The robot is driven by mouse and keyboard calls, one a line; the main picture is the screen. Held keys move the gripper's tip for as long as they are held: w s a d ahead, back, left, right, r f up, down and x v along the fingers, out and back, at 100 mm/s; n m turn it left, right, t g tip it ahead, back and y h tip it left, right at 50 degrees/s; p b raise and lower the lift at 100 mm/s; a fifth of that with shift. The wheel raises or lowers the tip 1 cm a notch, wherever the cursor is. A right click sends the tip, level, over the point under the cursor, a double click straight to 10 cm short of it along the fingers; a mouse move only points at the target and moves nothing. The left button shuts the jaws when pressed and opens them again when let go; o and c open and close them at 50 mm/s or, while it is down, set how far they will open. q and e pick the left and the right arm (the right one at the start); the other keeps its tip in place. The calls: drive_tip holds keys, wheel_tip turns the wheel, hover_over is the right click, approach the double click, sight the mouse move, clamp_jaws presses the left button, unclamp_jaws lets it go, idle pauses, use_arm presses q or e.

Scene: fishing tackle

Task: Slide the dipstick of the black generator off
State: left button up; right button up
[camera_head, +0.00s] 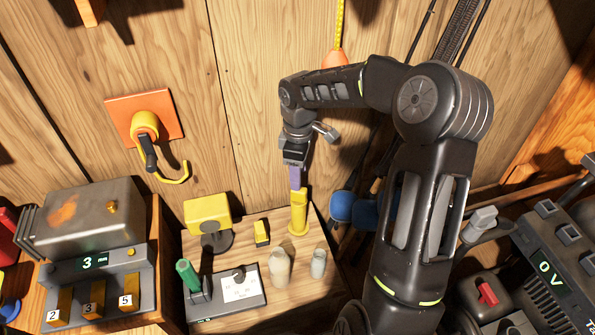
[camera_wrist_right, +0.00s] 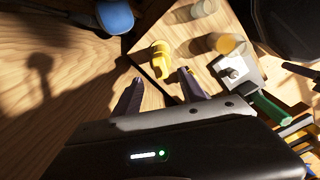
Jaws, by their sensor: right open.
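The black generator (camera_head: 553,270) is at the lower right of the head view, with a "0 V" display and a red switch (camera_head: 487,293). A grey knob-like part (camera_head: 482,222) stands up near its left edge; I cannot tell whether it is the dipstick. My right gripper (camera_head: 296,184) is well left of the generator, pointing down above a yellow upright piece (camera_head: 298,219) on a wooden table. In the right wrist view my gripper (camera_wrist_right: 160,80) has its fingers apart, with the yellow piece (camera_wrist_right: 160,58) beyond them. My left gripper is out of view.
The table (camera_head: 295,283) also holds a green-handled device (camera_head: 240,292), two small cups (camera_head: 280,267) and a yellow lamp-like object (camera_head: 208,214). A grey "3 mm" machine (camera_head: 88,232) stands at left. Blue round things (camera_head: 352,208) lie between the table and my arm. A wooden wall is behind.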

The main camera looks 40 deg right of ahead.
sight(298, 199)
drive_tip(key=shift+f+b, duration=1.6)
drive_tip(key=shift+f, duration=2.4)
drive_tip(key=shift+c, duration=0.3)
clamp_jaws()
